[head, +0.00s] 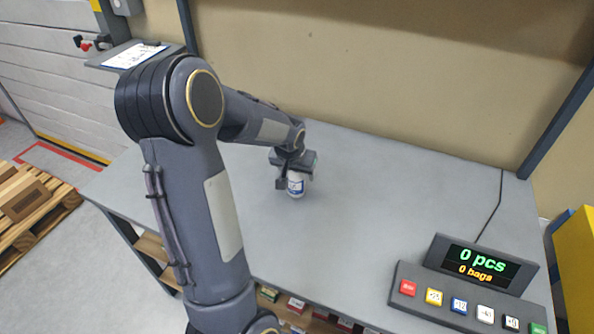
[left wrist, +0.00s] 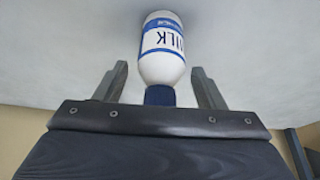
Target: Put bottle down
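A white milk bottle (head: 296,188) with a blue label is at the grey table's surface, below my left gripper (head: 292,174). In the left wrist view the bottle (left wrist: 162,62) shows its label and its dark blue cap, which points toward the gripper. My left gripper's two fingers (left wrist: 160,90) stand apart on either side of the cap, with visible gaps to it. The bottle looks upright with its base on the table. The gripper hides its top in the head view. My right gripper is not in view.
The grey table (head: 380,200) is clear around the bottle. Small boxes (head: 297,305) sit on a shelf under the front edge. A wall closes the back.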

